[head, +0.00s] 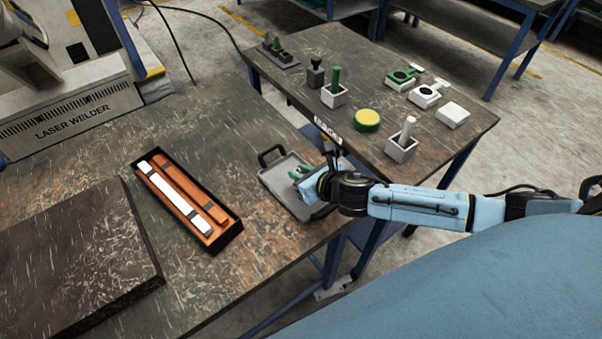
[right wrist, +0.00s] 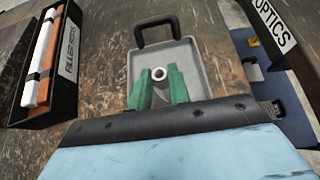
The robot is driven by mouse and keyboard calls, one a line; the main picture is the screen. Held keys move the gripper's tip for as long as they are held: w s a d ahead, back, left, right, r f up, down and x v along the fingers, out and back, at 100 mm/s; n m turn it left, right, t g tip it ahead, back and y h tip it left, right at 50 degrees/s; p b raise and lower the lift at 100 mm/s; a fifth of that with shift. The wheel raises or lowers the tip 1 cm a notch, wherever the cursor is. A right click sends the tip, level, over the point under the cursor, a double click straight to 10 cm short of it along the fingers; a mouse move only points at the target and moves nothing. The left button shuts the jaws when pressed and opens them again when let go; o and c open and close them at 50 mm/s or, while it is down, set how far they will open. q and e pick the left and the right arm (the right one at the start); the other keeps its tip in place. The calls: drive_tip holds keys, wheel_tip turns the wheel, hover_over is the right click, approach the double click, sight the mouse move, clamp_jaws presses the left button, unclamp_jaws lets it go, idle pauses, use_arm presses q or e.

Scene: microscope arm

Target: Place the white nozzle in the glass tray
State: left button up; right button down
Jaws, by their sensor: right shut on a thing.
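The glass tray (head: 275,182) is a shallow grey tray with a black handle, lying on the near table by its right edge. It also shows in the right wrist view (right wrist: 195,60). My right gripper (head: 299,172) is over the tray, its green fingers pointing into it. I cannot tell whether the nozzle touches the tray floor. The nozzle is too small to make out in the head view. My left gripper is not in view.
A black box (head: 232,236) with orange and white bars lies left of the tray. A dark raised slab (head: 75,265) is at the lower left. The second table (head: 310,45) at the back right carries green and white parts, white blocks and a yellow-topped disc (head: 367,119).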

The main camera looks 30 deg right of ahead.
drive_tip(key=c, duration=1.3)
unclamp_jaws()
drive_tip(key=shift+s+r, duration=0.1)
drive_tip(key=shift+r, duration=0.1)
drive_tip(key=p+v, duration=0.1)
drive_tip(key=v, duration=1)
drive_tip(key=shift+s+d+r, duration=0.15)
drive_tip(key=shift+s, duration=0.15)
